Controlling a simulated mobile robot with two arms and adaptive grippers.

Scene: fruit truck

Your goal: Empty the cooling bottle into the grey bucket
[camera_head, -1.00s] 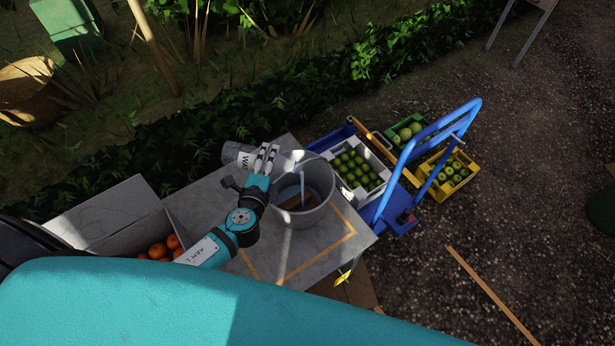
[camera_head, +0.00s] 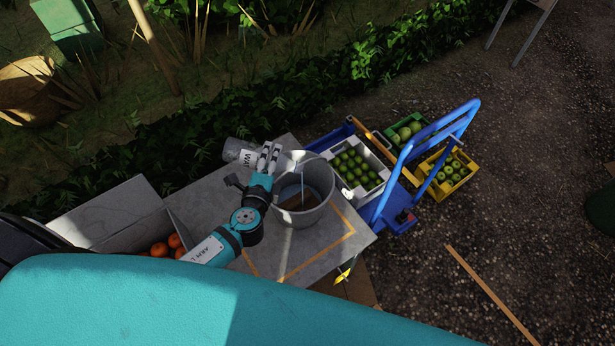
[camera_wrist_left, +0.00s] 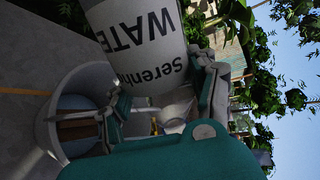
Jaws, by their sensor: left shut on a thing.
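The cooling bottle (camera_head: 232,149) is a see-through grey bottle with a white label reading "WAT…". It lies tilted over, left of the grey bucket's rim. My left gripper (camera_head: 269,157) is shut on it near its neck. In the left wrist view the bottle (camera_wrist_left: 145,40) shows its label upside down, and the fingers (camera_wrist_left: 165,105) close around the neck. The grey bucket (camera_head: 311,213) stands upright on the table. A thin pale streak, seemingly water, runs down inside it, with a brown thing and bluish content at the bottom. My right gripper is out of view.
The grey table (camera_head: 213,202) has a yellow taped outline, partly under the bucket. A box of oranges (camera_head: 107,216) stands to the left. To the right are a white crate of limes (camera_head: 375,164) and a blue trolley (camera_head: 437,128). A hedge runs behind.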

